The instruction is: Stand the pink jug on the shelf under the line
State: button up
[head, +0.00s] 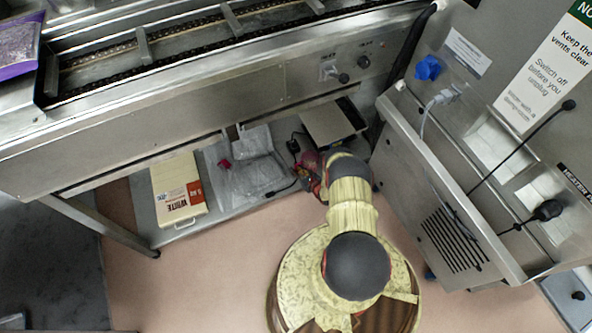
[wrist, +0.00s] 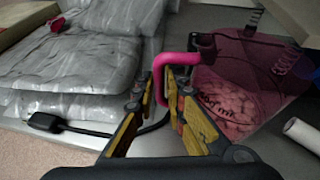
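The pink jug (wrist: 240,85) is see-through, with paler pink showing low in it and dark marks on its side. It is at the right in the wrist view, its bright pink handle (wrist: 180,59) towards me. My gripper (wrist: 158,90) has its fingertips close on both sides of the handle and looks shut on it. In the head view the jug (head: 308,160) is mostly hidden by my arm, over the low shelf (head: 205,222) under the line (head: 190,100). I cannot tell whether its base touches the shelf.
Clear plastic bags (head: 252,165) and a white box (head: 178,190) lie left of the jug. A black-plugged cord (wrist: 45,122) runs beside my gripper. A white tube (wrist: 303,134) is at the right. A metal cabinet (head: 440,190) stands to the right.

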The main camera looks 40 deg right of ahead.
jog(key=o, duration=0.3)
jog(key=shift+r, duration=0.2)
jog(key=p+v, duration=0.4)
jog(key=v, duration=0.8)
